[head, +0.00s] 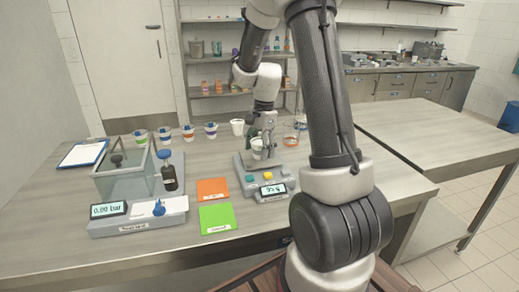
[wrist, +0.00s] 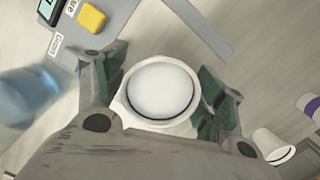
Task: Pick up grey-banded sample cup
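A white cup (wrist: 160,92) with pale contents sits between the fingers of my gripper (wrist: 160,105) in the wrist view. The fingers appear shut on its two sides, just under the rim. Its outer wall and any grey band are hidden from above. In the head view my gripper (head: 262,142) and this cup (head: 257,149) are over the back part of the scale (head: 250,185). I cannot tell whether the cup rests on the scale or is slightly raised.
Several cups with coloured bands, one green-banded (head: 141,137), stand at the back left, with a plain white cup (head: 237,127). A glass beaker (head: 291,138) is close right of my gripper. A clear tank (head: 122,178), dark bottle (head: 169,177), orange mat (head: 212,189) and green mat (head: 216,217) lie left.

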